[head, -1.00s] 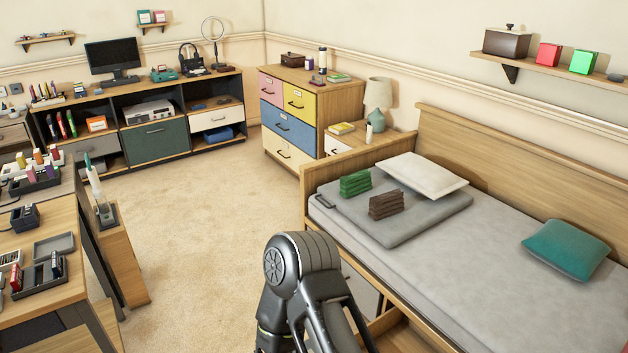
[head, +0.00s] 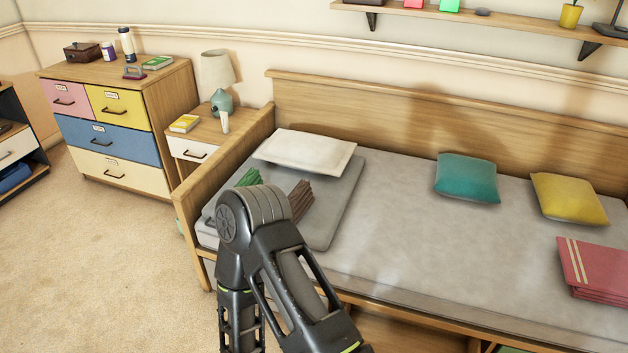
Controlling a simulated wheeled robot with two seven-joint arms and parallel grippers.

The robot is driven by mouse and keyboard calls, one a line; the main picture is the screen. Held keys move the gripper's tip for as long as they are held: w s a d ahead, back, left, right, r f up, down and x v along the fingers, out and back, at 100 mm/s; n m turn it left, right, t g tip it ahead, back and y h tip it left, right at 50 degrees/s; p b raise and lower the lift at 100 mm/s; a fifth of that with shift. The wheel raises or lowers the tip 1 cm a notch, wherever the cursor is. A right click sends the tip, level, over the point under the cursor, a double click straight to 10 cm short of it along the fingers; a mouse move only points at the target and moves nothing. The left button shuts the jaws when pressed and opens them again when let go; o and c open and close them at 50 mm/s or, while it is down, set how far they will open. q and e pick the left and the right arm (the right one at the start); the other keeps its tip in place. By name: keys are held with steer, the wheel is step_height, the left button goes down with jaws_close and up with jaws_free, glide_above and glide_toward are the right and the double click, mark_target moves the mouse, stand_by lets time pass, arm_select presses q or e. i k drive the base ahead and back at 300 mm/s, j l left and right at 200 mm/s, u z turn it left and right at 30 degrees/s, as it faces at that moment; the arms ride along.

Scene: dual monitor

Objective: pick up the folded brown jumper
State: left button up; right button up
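The folded brown jumper (head: 300,200) lies on a grey folded blanket or pad (head: 335,205) at the left end of the bed. Its left part is hidden behind my arm. A folded green item (head: 248,177) lies just left of it, also partly covered by my arm. One arm of mine rises from the bottom centre, in front of the bed. Its bent joint shows, but no gripper fingers are visible. No other arm shows.
A white pillow (head: 305,152) lies behind the jumper. Teal (head: 467,178) and yellow (head: 569,198) cushions and a folded red cloth (head: 592,270) lie farther right on the bed. A nightstand (head: 205,137) with a lamp stands left of the bed. Carpet (head: 110,260) is clear at left.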

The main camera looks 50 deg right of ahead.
mark_target(301, 198)
steer(key=i+z, duration=0.15)
steer(key=i, duration=0.5)
steer(key=i+z, duration=0.1)
steer(key=i, duration=0.55)
steer(key=i+z, duration=0.15)
steer(key=i, duration=0.5)
steer(key=i+j+z, duration=0.15)
steer(key=i, duration=0.5)
steer(key=i+j+z, duration=0.2)
steer(key=l+z, duration=0.1)
steer(key=z, duration=3.55)
steer(key=j, duration=0.1)
